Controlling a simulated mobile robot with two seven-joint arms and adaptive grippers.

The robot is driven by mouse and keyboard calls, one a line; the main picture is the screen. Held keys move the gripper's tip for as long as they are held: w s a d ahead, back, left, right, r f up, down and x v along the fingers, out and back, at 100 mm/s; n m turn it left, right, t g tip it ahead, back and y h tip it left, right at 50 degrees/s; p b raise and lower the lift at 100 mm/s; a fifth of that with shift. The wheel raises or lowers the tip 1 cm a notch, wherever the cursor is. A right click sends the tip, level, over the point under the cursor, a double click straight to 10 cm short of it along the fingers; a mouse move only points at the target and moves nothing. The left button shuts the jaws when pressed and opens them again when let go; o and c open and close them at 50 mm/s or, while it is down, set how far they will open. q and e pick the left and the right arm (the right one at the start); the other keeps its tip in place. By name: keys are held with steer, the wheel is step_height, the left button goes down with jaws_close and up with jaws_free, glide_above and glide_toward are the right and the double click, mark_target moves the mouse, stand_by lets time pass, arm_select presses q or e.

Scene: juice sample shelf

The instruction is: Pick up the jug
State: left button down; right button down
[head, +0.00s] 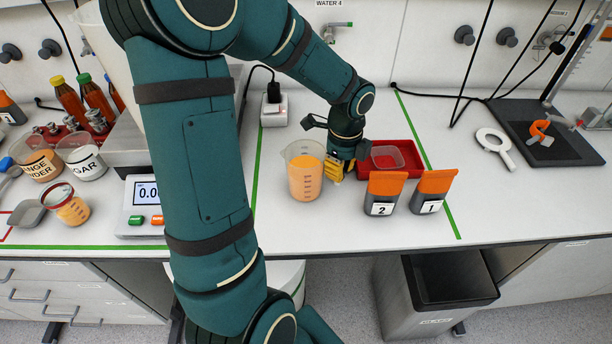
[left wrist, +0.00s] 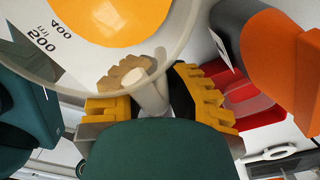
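The jug (head: 305,172) is a clear measuring jug with orange liquid, upright on the white bench. My left gripper (head: 337,170) is at its right side, with yellow ridged fingertips low by the handle. In the left wrist view, the jug (left wrist: 120,20) fills the top, with printed marks on its wall. Its pale handle (left wrist: 150,92) stands between the yellow fingers of the left gripper (left wrist: 160,100). The fingers look apart, with a gap on the right of the handle; contact on the left is unclear. My right gripper is not in view.
Two orange-topped containers labelled 2 (head: 381,194) and 1 (head: 431,192) stand close right of the gripper. A red tray (head: 414,158) with a clear dish (head: 387,157) lies behind them. A scale (head: 146,205) is on the left. Bare bench lies in front of the jug.

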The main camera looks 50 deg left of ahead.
arm_select(q)
steer(key=shift+r, duration=0.1)
stand_by(0.4)
